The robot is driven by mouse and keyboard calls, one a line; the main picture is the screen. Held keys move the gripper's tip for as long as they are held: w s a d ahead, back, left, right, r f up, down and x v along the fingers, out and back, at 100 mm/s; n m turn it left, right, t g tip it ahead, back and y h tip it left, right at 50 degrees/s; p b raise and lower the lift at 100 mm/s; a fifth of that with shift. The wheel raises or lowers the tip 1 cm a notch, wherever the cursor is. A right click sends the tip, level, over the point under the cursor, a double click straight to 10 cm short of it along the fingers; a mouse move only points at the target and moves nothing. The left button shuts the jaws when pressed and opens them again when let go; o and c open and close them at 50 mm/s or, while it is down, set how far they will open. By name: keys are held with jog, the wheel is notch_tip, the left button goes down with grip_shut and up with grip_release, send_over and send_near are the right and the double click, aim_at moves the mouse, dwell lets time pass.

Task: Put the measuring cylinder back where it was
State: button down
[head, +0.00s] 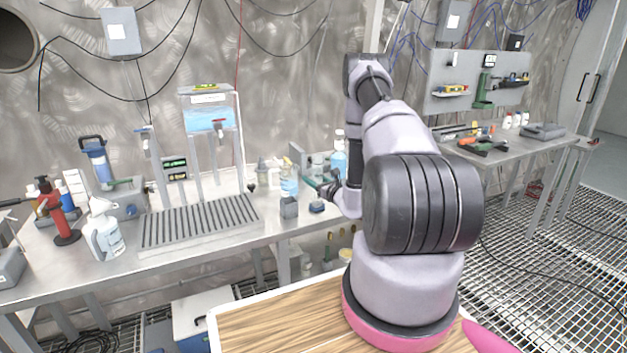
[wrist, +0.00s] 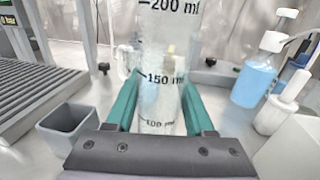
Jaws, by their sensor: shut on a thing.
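The measuring cylinder (wrist: 158,60) is clear, with black marks for 100, 150 and 200 ml, and stands between my gripper's jaws in the wrist view. My gripper (wrist: 157,103) has two teal fingers shut on its sides. The top of the cylinder is cut off by the picture edge and its base is hidden behind the gripper. In the head view my gripper (head: 322,186) is small, over the right part of the steel bench (head: 200,245), partly hidden by my arm.
A small grey square cup (wrist: 68,128) stands left of the gripper; a blue-liquid pump bottle (wrist: 255,80) and white bottles stand to the right. A slatted drain rack (head: 198,222) lies on the bench. A water tank (head: 210,115) stands behind it.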

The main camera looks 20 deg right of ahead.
jog(key=shift+f, duration=0.1)
jog(key=shift+c, duration=1.3)
grip_release()
